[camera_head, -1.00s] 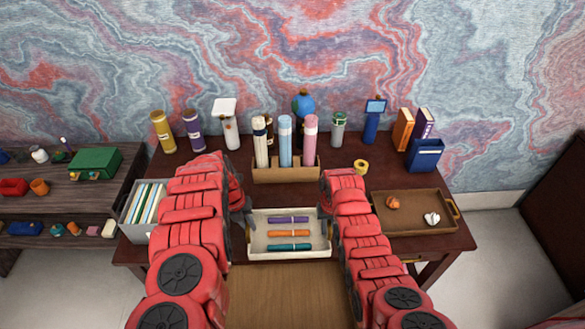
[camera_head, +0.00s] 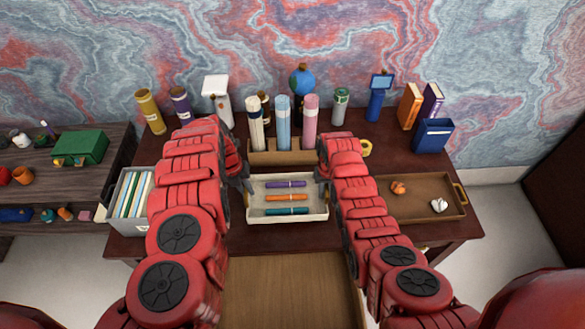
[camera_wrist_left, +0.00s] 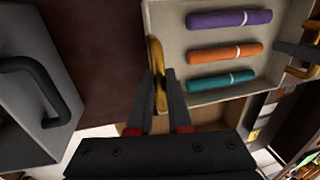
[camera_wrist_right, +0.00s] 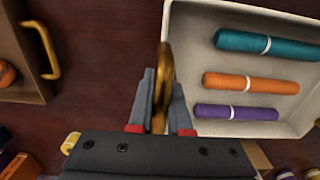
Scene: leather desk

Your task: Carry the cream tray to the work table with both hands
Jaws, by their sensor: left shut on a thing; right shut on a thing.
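The cream tray (camera_head: 287,218) is in the middle of the head view, over the front part of the dark red desk. It holds a purple (camera_head: 285,184), an orange (camera_head: 287,198) and a teal (camera_head: 287,211) cylinder lying side by side. My left gripper (camera_head: 247,187) is shut on the tray's brass left handle, which shows clearly in the left wrist view (camera_wrist_left: 157,72). My right gripper (camera_head: 325,187) is shut on the opposite brass handle, seen in the right wrist view (camera_wrist_right: 163,85). The tray looks level. Whether it touches the desk is hard to tell.
A brown tray (camera_head: 420,213) with two small objects lies to the right on the desk (camera_head: 400,243). A grey file box (camera_head: 128,198) stands to the left. A brown holder (camera_head: 283,157) with tubes stands behind. A wooden surface (camera_head: 290,285) is in front, nearer me.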

